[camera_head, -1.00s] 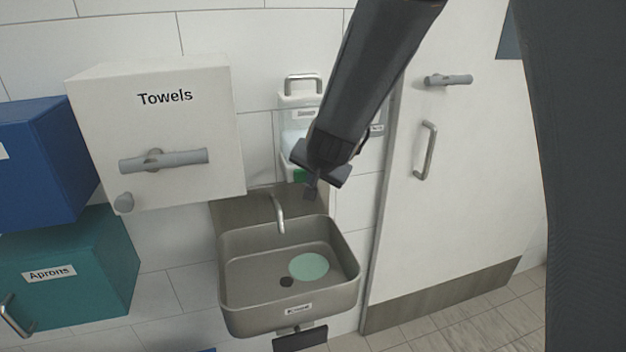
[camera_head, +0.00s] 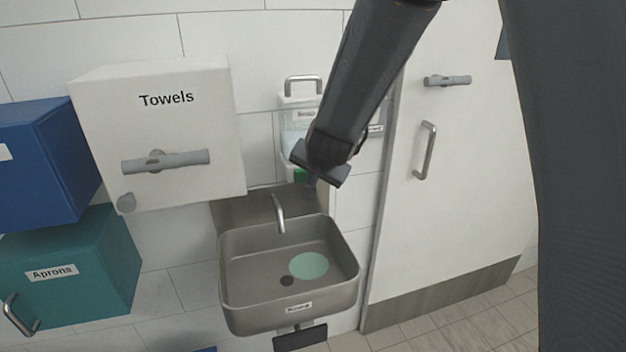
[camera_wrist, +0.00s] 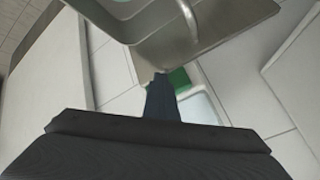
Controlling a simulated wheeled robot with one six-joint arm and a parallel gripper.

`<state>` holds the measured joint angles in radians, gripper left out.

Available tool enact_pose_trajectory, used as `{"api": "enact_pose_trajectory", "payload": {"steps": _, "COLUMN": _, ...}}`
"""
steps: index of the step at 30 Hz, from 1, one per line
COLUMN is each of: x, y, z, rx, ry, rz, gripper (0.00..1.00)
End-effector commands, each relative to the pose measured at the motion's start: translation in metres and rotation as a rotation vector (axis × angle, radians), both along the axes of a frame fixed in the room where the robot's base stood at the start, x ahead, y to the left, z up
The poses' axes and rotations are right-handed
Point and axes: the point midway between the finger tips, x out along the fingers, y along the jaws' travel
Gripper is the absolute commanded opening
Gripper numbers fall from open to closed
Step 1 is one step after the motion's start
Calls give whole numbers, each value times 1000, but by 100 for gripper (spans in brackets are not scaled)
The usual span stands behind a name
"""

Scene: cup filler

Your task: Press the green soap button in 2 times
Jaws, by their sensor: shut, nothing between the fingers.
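The green soap button (camera_head: 300,176) shows at the bottom of the white soap dispenser (camera_head: 291,140) on the wall above the sink. My arm hides part of both in the head view. My gripper (camera_head: 311,184) is shut and empty, with its tip just right of the visible part of the button. In the wrist view the shut fingertips (camera_wrist: 159,76) overlap the edge of the green button (camera_wrist: 180,79). I cannot tell whether they touch it or whether the button is pushed in.
The sink (camera_head: 250,262) with its tap (camera_head: 279,213) lies below. A pale green disc (camera_head: 308,266) shows in the basin. The Towels box (camera_head: 190,130) is on the left, and a door with handles (camera_head: 430,150) is on the right.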

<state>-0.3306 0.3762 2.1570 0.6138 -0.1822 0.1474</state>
Motion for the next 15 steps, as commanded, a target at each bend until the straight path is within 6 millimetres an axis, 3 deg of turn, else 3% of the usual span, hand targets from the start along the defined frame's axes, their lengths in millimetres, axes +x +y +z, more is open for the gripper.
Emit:
{"api": "enact_pose_trajectory", "payload": {"steps": 2, "x": 4, "y": 0, "z": 9, "rx": 3, "ry": -25, "rz": -3, "gripper": 0}}
{"api": "enact_pose_trajectory", "payload": {"steps": 15, "x": -38, "y": -9, "z": 7, "rx": 3, "ry": -17, "rz": 0, "gripper": 0}}
